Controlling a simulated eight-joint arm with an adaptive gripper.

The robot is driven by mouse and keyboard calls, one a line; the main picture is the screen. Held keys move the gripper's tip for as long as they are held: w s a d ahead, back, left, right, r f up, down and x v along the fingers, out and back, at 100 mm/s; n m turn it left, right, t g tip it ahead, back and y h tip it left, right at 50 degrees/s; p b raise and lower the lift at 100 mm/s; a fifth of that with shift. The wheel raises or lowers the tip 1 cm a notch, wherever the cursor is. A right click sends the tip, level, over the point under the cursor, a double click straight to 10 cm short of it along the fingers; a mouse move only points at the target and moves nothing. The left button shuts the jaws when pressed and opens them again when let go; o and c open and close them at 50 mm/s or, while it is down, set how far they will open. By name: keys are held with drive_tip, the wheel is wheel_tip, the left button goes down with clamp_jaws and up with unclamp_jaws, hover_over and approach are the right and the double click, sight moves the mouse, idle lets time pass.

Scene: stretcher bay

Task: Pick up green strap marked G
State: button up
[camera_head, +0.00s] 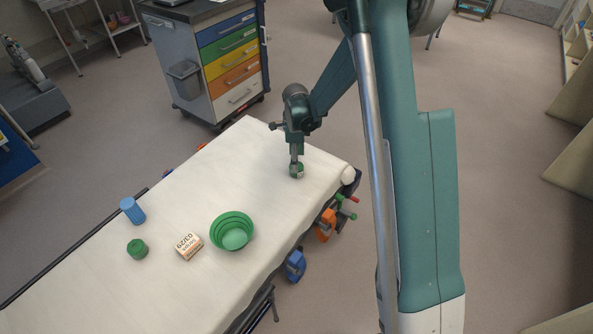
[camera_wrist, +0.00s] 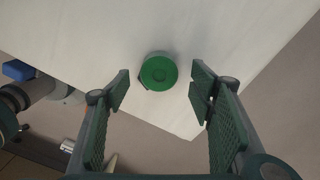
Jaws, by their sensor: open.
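A small green roll (camera_head: 299,171) sits near the far right end of the white-covered stretcher (camera_head: 180,200), right at my gripper (camera_head: 296,164). In the wrist view the same roll (camera_wrist: 158,71) shows as a round green top with a dark edge at its lower left. My gripper points down over it, its two pads spread apart on either side of the roll, with gaps visible on both sides. A second green roll (camera_head: 137,248) lies at the stretcher's near left. I cannot read a G on either roll.
A green bowl (camera_head: 232,218) with a pale green round thing inside, a white-and-orange box (camera_head: 189,246) and a blue cylinder (camera_head: 132,210) stand on the stretcher. Coloured clamps (camera_head: 326,225) hang along its right edge. A drawer cart (camera_head: 228,65) stands behind. The sheet around the far roll is clear.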

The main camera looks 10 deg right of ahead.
drive_tip(key=shift+s+f+b, duration=0.1)
drive_tip(key=shift+f+b, duration=0.65)
drive_tip(key=shift+f, duration=1.85)
drive_tip(key=c, duration=0.9)
